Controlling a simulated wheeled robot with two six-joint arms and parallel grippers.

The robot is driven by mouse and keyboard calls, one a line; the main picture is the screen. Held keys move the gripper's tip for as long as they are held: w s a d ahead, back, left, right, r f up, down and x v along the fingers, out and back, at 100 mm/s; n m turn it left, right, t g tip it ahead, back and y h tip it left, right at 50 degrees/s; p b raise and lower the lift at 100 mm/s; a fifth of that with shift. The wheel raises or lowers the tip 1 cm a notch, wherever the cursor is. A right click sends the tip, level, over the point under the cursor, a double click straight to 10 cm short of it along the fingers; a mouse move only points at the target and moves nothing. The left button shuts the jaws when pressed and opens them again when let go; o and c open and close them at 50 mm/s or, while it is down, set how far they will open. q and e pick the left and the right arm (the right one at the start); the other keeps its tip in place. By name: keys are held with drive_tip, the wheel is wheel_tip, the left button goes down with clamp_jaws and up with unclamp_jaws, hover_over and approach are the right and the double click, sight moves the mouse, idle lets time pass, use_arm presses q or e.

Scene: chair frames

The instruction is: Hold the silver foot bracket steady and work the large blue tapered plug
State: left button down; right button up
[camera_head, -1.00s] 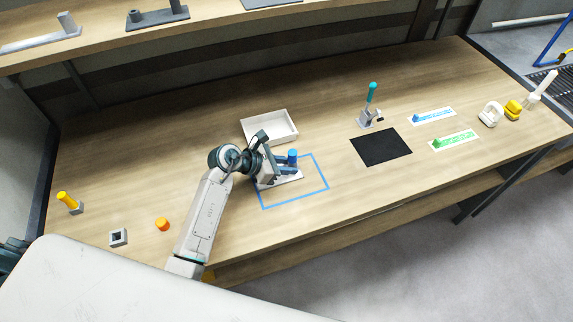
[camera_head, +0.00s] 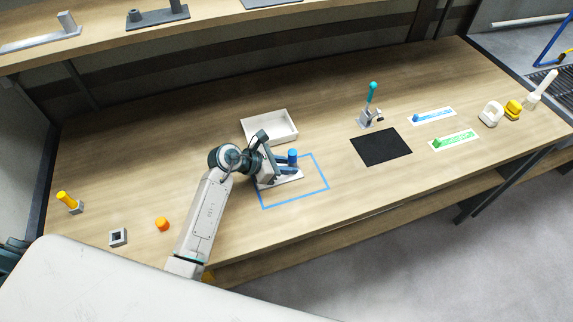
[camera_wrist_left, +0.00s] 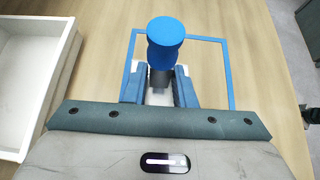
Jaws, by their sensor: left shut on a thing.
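The large blue tapered plug (camera_head: 292,155) stands upright at the silver foot bracket, whose pale base plate (camera_head: 291,178) lies flat inside the blue outline on the table. In the left wrist view the plug (camera_wrist_left: 165,38) rises above a dark grey upright part of the bracket (camera_wrist_left: 159,78). My left gripper (camera_head: 289,165) has its two blue fingers on either side of that upright, below the plug's head, and is shut on it. How deep the plug sits is hidden. My right gripper is not in view.
A white open tray (camera_head: 270,138) stands just behind the bracket. A black mat (camera_head: 381,158) and a small clamp with a teal knob (camera_head: 371,108) are to the right. An orange piece (camera_head: 162,224) and a grey square socket (camera_head: 118,237) lie at the left front.

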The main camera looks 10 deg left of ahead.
use_arm(q)
drive_tip(key=shift+f, duration=0.1)
drive_tip(key=c, duration=1.1)
unclamp_jaws()
drive_tip(key=shift+s+a, duration=0.1)
drive_tip(key=v, duration=1.2)
